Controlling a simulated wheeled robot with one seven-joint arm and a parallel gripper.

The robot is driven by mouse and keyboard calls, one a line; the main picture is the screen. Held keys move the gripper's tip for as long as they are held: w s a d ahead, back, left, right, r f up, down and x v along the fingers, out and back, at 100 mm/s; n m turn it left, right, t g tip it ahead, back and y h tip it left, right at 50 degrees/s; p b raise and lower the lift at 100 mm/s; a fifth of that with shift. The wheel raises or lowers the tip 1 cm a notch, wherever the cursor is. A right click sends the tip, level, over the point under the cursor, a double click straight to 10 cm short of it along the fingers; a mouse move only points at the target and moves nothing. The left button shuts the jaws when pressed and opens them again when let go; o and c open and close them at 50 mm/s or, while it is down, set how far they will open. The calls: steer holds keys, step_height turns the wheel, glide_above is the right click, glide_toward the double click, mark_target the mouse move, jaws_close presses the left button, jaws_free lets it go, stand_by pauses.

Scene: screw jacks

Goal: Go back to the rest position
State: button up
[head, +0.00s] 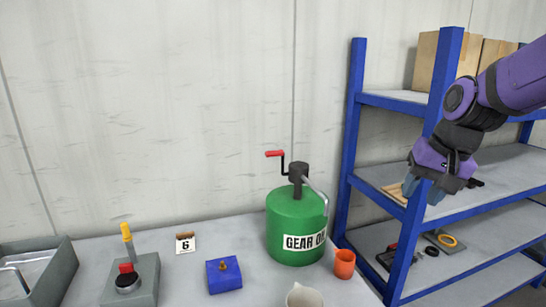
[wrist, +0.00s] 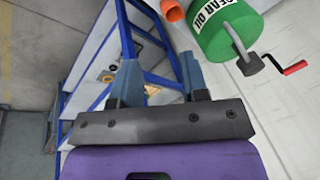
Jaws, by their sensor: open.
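My gripper (head: 418,190) hangs at the end of my purple arm on the right of the head view, in front of the blue-framed shelf. In the wrist view my gripper (wrist: 160,80) shows two blue-grey fingers spread apart with nothing between them. It touches none of the table objects. The green gear oil can (head: 297,225) with a red-handled crank stands upright on the table, left of my gripper. The can also shows in the wrist view (wrist: 222,35) at the top right.
The blue shelf (head: 358,130) holds cardboard boxes (head: 427,60) on top and small parts lower down. On the table are an orange cup (head: 344,264), a blue block (head: 223,276), a number 6 card (head: 185,243), a grey switch box (head: 145,280) and a grey bin (head: 62,272).

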steer(key=s+d+r+n+t+h, duration=0.1)
steer(key=s+r, duration=0.1)
steer(key=s, duration=0.6)
steer(key=s+d+r+n+t+h, duration=0.1)
steer(key=s+r+n, duration=0.1)
steer(key=s, duration=0.6)
steer(key=shift+s+r+n, duration=0.2)
steer(key=shift+s+n, duration=0.1)
steer(key=shift+s, duration=0.1)
